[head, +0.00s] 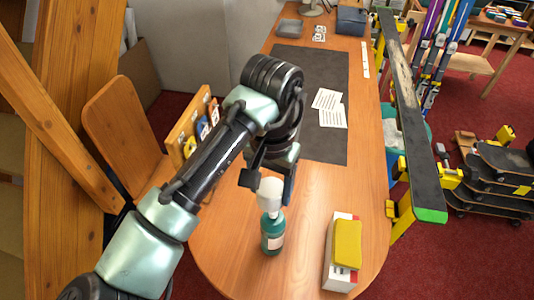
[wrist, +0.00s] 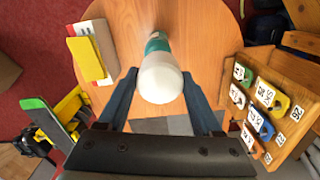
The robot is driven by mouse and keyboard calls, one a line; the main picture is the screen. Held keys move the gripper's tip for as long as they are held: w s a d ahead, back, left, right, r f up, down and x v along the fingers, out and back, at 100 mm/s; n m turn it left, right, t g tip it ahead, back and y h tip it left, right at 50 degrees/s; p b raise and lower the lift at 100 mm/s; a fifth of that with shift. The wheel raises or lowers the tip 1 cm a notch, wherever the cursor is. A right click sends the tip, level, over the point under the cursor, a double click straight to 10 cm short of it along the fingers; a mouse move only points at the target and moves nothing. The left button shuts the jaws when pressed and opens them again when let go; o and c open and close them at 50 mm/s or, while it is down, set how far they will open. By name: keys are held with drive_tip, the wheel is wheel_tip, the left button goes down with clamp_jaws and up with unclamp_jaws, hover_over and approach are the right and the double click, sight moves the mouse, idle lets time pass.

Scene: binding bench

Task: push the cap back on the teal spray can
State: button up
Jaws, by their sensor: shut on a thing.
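The teal spray can (head: 272,238) stands upright on the wooden bench, near its rounded front end, with a pale label on its side. The white cap (head: 270,190) is directly above the can's top; I cannot tell whether it touches or is seated. My gripper (head: 267,194) points down and is shut on the cap, one finger on each side. In the wrist view the cap (wrist: 160,80) sits between the blue-grey fingers and hides most of the teal can (wrist: 157,43) beyond it.
A white box with a yellow block (head: 347,243) on it stands right of the can. A wooden rack with coloured tags (head: 200,130) is at the bench's left edge. A dark mat (head: 300,70) with paper sheets (head: 329,108) lies behind. A clamped board (head: 410,120) runs along the right edge.

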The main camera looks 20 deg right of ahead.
drive_tip(key=shift+w+d+r, duration=0.25)
drive_tip(key=shift+d+r, duration=0.25)
drive_tip(key=shift+r, duration=0.2)
drive_tip(key=shift+s+f+b, duration=0.15)
drive_tip(key=shift+f+b, duration=0.5)
drive_tip(key=shift+b, duration=0.1)
wheel_tip(320, 180, down, 3)
drive_tip(key=b, duration=0.3)
drive_tip(key=shift+f, duration=0.55)
drive_tip(key=shift+p, duration=0.6)
drive_tip(key=shift+f+b, duration=0.65)
drive_tip(key=shift+f, duration=0.9)
drive_tip(key=shift+f, duration=0.45)
idle(1.6)
drive_tip(key=o, duration=1.5)
